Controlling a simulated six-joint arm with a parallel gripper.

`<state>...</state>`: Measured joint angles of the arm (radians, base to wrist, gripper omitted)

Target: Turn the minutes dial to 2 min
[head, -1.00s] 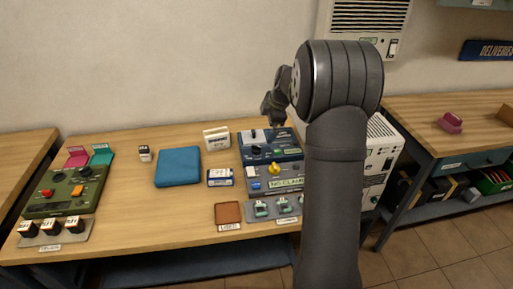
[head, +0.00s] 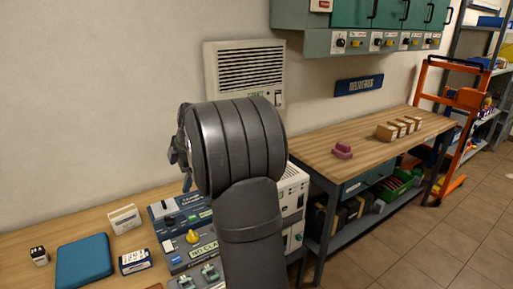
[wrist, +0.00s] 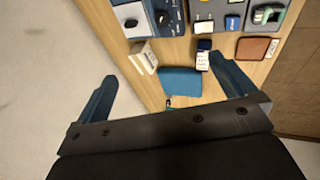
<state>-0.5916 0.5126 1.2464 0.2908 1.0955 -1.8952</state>
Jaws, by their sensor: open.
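No dial in view has a minutes label that I can read. On the bench, a dark blue device (head: 182,212) stands behind a grey-blue device (head: 187,247) with a yellow knob (head: 192,237) on top. In the head view my arm hides most of the gripper and the right side of the devices.
A blue pad (head: 84,261), a small blue-and-white box (head: 134,261) and a white card holder (head: 124,218) lie left of the devices. A white vent unit (head: 244,68) hangs on the wall behind. Wall cabinets with several knobs (head: 357,43) are at upper right.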

